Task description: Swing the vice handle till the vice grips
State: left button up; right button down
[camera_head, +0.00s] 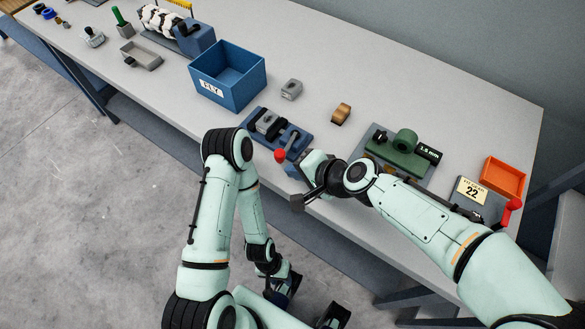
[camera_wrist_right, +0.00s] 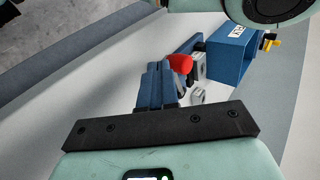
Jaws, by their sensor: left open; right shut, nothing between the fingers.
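The vice (camera_head: 268,124) is a blue block with grey metal jaws on the near part of the bench. Its handle is a short grey rod ending in a red knob (camera_head: 280,155) at the bench's front edge. My right gripper (camera_head: 292,170) is shut and empty, its blue fingers close beside the red knob. In the right wrist view the fingers (camera_wrist_right: 156,82) point toward the knob (camera_wrist_right: 180,63), which shows just past their tips; I cannot tell whether they touch. My left gripper (camera_head: 310,300) is open and hangs low in front of the bench, away from the vice.
A blue bin marked FLY (camera_head: 228,78) stands left of the vice. A grey block (camera_head: 291,89) and a brown piece (camera_head: 340,114) lie behind it. A green fixture (camera_head: 402,150), a card reading 22 (camera_head: 469,192) and an orange tray (camera_head: 504,178) are to the right.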

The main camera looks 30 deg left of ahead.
jog(key=p+v, duration=0.1)
jog(key=v, duration=0.9)
jog(key=shift+s+d, duration=0.25)
jog(key=shift+d, duration=0.1)
